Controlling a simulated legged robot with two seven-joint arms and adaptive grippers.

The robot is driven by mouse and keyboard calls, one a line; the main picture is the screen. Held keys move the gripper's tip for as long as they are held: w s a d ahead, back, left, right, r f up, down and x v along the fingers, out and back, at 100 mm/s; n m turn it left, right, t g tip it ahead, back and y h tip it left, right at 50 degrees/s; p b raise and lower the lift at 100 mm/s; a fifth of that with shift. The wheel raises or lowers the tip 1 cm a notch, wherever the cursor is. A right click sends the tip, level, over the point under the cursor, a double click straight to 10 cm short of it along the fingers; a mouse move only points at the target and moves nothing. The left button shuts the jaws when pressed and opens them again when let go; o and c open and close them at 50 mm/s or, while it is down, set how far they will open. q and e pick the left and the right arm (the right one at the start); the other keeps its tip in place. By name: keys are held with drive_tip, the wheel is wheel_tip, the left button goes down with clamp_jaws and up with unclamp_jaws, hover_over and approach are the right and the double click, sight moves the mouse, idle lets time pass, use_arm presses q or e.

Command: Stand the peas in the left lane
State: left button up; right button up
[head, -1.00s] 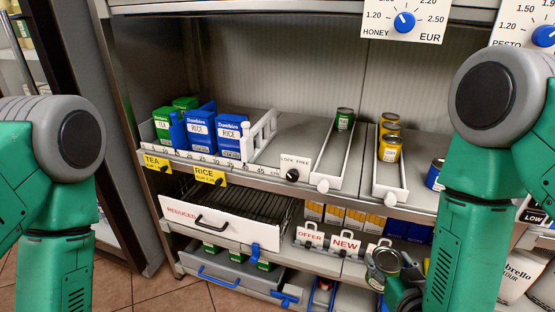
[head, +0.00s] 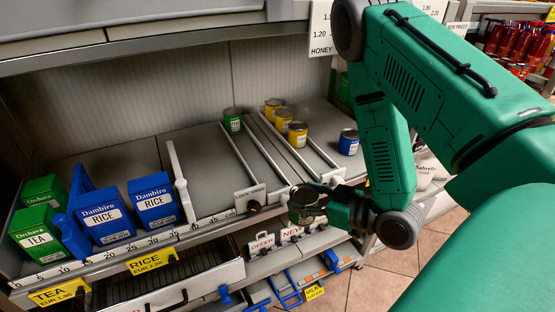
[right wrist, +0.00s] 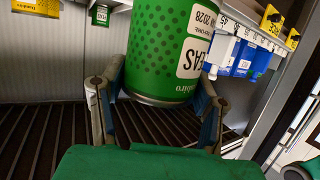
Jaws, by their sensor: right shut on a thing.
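My right gripper (head: 308,204) is shut on a green can of peas (right wrist: 172,45). My left gripper is out of view.
A LOCK FREE sign (head: 250,193) with a black knob is left of my gripper. Blue rice boxes (head: 154,201) and green tea boxes (head: 38,228) are at left.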

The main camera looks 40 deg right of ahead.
drive_tip(key=shift+w+d+f+b, duration=0.1)
drive_tip(key=shift+w+d+b, duration=0.6)
drive_tip(key=shift+d+b, duration=0.25)
drive_tip(key=w+d+b, duration=0.2)
drive_tip(key=w+b, duration=0.2)
drive_tip(key=w, duration=0.6)
drive_tip(key=w+d+f+b, duration=0.1)
drive_tip(key=w+d+b, duration=0.1)
drive_tip(key=w, duration=0.8)
drive_tip(key=w+d+b, duration=0.2)
drive_tip(key=w+b, duration=0.3)
drive_tip(key=w, duration=0.6)
drive_tip(key=shift+f+b, duration=0.3)
drive_tip(key=shift+a+f, duration=0.45)
drive_tip(key=shift+f, duration=0.2)
drive_tip(key=shift+d+f, duration=0.25)
drive_tip(key=shift+d, duration=0.2)
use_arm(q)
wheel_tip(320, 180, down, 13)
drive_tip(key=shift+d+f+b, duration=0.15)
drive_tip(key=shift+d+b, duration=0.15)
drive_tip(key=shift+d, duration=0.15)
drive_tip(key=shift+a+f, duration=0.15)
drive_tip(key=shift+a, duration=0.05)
use_arm(e)
drive_tip(key=shift+a+f, duration=0.1)
drive_tip(key=shift+a, duration=0.2)
